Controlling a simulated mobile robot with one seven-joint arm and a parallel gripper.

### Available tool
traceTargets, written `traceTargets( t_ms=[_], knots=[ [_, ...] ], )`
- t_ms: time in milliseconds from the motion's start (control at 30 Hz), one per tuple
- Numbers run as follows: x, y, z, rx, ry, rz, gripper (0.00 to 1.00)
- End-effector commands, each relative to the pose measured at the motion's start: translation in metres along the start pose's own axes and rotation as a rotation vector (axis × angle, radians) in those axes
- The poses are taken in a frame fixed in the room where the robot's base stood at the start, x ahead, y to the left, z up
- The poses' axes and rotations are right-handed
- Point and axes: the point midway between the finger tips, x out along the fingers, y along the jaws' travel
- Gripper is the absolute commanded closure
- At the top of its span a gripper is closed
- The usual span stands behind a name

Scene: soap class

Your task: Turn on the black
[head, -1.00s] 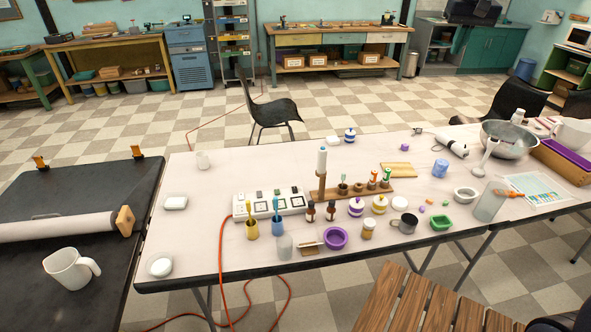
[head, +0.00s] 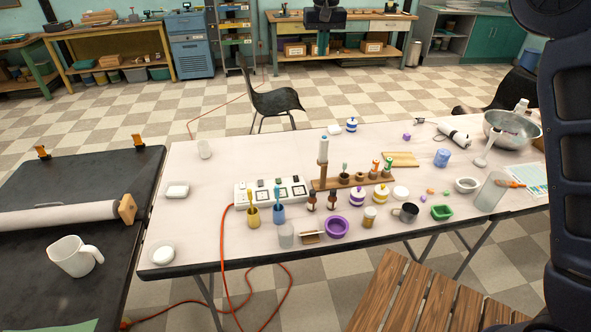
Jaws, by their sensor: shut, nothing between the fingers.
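A white control box or power strip (head: 271,189) with several small switches or sockets lies left of centre on the table in the head view. Dark squares show on its top, one of them a dark switch (head: 262,184); the on or off state is too small to tell. Yellow and blue cups with brushes hide part of its front edge. My gripper (head: 323,6) shows as a dark shape at the top edge, partly cut off. It is shut and empty, apart from the box and beyond it in the picture.
An orange cable (head: 222,250) runs from the box to the floor. A wooden rack (head: 350,182) with an upright post stands right of the box. A purple bowl (head: 337,227) and jars crowd the front. The table's left part is mostly clear.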

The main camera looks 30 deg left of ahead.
Motion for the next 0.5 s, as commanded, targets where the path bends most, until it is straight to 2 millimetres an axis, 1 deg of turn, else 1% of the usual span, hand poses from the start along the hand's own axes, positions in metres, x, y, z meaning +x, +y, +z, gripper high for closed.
traceTargets(
  t_ms=[33, 200, 500],
  knots=[
    [0.005, -0.012, -0.001, -0.009, -0.003, -0.001, 1.0],
    [0.015, -0.04, -0.003, -0.028, -0.01, -0.003, 1.0],
    [0.03, -0.077, -0.003, -0.052, -0.02, -0.004, 1.0]
  ],
)
